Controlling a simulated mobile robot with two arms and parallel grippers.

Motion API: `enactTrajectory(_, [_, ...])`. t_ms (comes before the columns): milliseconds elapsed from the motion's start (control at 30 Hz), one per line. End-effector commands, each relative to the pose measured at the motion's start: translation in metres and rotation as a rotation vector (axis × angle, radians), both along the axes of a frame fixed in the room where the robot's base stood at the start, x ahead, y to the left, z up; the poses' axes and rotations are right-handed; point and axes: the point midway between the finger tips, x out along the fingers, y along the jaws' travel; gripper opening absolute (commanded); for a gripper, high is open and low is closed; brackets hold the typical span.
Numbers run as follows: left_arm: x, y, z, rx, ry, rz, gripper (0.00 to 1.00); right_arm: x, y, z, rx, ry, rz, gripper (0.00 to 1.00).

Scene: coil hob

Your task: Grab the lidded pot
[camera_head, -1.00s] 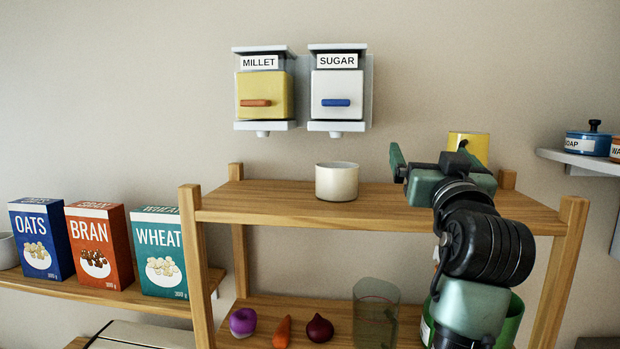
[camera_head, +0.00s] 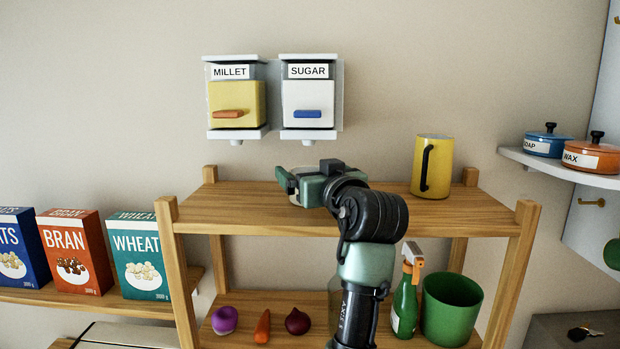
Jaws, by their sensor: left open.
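Two lidded pots stand on the white shelf at the right: a blue pot (camera_head: 546,144) with a black lid knob, its label partly readable as SOAP, and an orange pot (camera_head: 591,158) labelled WAX. My left gripper (camera_head: 297,182) is open above the wooden shelf's top board, well to the left of both pots. It overlaps the spot of a small white cup, which is mostly hidden behind it; I cannot tell whether they touch. My right gripper is not in view.
The wooden shelf (camera_head: 250,222) holds a yellow mug (camera_head: 432,166) on top. Below are a green bottle (camera_head: 405,305), a green bin (camera_head: 451,308) and vegetables. MILLET (camera_head: 236,103) and SUGAR (camera_head: 308,103) dispensers hang on the wall. Cereal boxes (camera_head: 77,252) stand at left.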

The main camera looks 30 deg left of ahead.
Motion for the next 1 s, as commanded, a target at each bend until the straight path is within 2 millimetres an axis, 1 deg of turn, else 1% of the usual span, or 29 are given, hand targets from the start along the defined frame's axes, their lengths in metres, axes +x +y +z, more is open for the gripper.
enactTrajectory(33, [0.0016,0.0023,0.0008,0.001,0.002,0.001,0.96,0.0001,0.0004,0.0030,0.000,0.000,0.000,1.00])
enactTrajectory(267, [0.0026,0.0028,-0.0013,0.000,0.000,-0.001,0.96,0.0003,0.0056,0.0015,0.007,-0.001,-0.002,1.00])
enactTrajectory(367, [0.0024,0.0027,-0.0011,0.000,0.000,-0.001,0.71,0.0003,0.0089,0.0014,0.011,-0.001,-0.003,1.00])
enactTrajectory(400, [0.0024,0.0027,-0.0011,0.000,0.000,-0.001,0.60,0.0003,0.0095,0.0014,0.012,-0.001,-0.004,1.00])
enactTrajectory(467, [0.0025,0.0025,-0.0010,0.000,0.000,-0.001,0.43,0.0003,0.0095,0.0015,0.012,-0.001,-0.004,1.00])
enactTrajectory(500, [0.0024,0.0026,-0.0010,0.001,-0.001,-0.001,0.32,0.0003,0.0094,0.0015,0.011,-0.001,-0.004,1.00])
enactTrajectory(567, [0.0024,0.0026,-0.0009,0.001,-0.001,-0.001,0.15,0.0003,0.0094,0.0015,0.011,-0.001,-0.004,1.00])
enactTrajectory(600, [0.0021,0.0024,0.0005,0.003,-0.003,-0.001,0.04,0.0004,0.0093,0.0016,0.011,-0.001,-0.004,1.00])
enactTrajectory(633, [0.0021,0.0024,0.0006,0.003,-0.003,-0.001,0.01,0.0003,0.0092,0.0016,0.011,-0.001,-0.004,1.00])
enactTrajectory(1000, [0.0028,0.0040,0.0037,0.003,-0.003,-0.002,0.01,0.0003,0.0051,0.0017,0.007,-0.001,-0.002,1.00])
